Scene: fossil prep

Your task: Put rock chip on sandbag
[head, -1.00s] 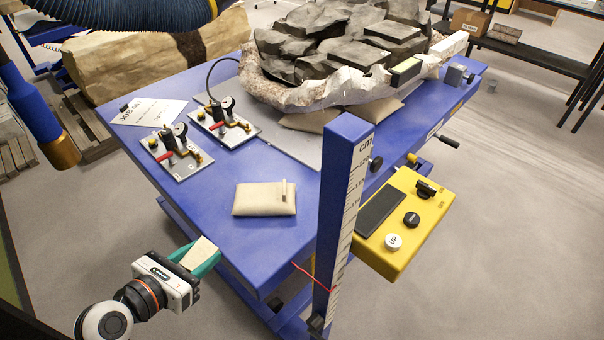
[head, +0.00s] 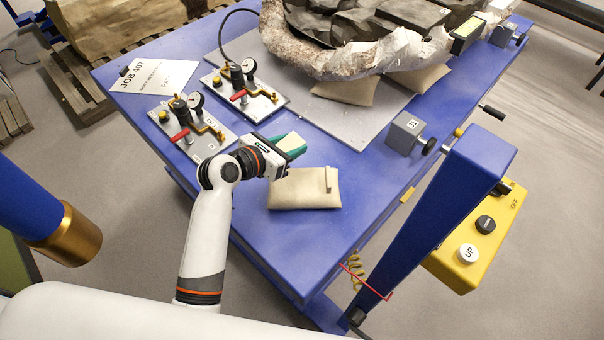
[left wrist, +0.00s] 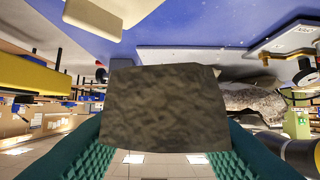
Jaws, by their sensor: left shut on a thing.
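The sandbag (head: 296,192) is a flat beige cushion near the front edge of the blue table, with a small upright beige piece (head: 327,180) on its right part. My left gripper (head: 293,144) has teal fingers and is shut on the rock chip (head: 290,141), just behind the sandbag in the head view. In the left wrist view the rock chip (left wrist: 165,105) is a dark, rough-faced block between both fingers (left wrist: 165,140). The sandbag (left wrist: 125,8) shows at that view's top left, apart from the chip. My right gripper is not in view.
Two gauge panels (head: 205,138) (head: 262,100) stand left of and behind the sandbag. A big jacketed fossil block (head: 320,60) lies at the back on small bags. A blue post (head: 440,215) and yellow control box (head: 478,240) are at the right. Table right of the sandbag is clear.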

